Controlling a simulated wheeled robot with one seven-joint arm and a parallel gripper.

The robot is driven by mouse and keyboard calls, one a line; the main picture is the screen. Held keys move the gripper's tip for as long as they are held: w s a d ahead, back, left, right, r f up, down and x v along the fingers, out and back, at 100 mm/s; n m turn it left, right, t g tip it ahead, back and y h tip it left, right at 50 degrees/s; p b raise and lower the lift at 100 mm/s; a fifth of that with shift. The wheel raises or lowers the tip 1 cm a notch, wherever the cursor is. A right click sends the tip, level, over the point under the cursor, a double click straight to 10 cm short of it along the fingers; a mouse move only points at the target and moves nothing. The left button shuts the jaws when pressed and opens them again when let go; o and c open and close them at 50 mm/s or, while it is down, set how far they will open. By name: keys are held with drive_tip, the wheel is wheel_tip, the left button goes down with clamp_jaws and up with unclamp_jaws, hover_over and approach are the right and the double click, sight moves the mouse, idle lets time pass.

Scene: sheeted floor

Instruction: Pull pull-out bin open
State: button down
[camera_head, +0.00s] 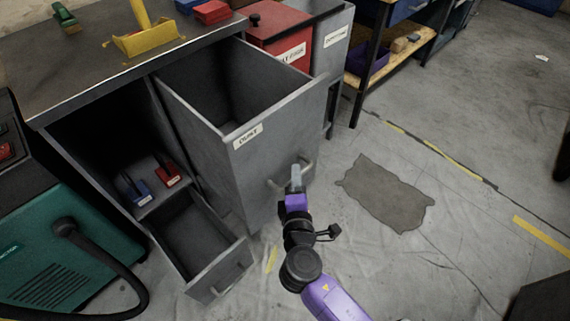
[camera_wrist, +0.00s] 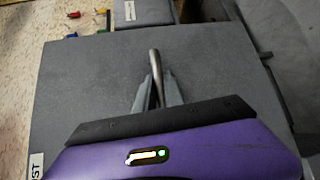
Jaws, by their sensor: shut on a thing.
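The grey pull-out bin (camera_head: 265,135) has a white label on its front and stands well out from the cabinet, its open inside showing from above. Its bar handle (camera_head: 306,165) is on the front face. My gripper (camera_head: 296,178) is at this handle. In the wrist view the handle (camera_wrist: 154,62) stands upright between the two fingers of my gripper (camera_wrist: 157,88), which are shut on it. The bin's grey front (camera_wrist: 90,85) fills most of that view. The part of the handle low between the fingers is hidden.
A lower grey drawer (camera_head: 222,277) stands open to the left. A shelf holds blue and red items. A teal machine (camera_head: 60,245) with a black hose is at the left. A red bin (camera_head: 280,38) stands behind. The floor to the right is clear, with a dark flat patch (camera_head: 386,192).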

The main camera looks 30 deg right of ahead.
drive_tip(key=shift+s+d+f, duration=0.1)
drive_tip(key=shift+s+d, duration=0.05)
drive_tip(key=shift+s, duration=0.45)
drive_tip(key=c, duration=1.5)
unclamp_jaws()
drive_tip(key=shift+o, duration=0.2)
drive_tip(key=v, duration=0.7)
drive_tip(key=shift+s+p, duration=0.3)
drive_tip(key=shift+s, duration=0.05)
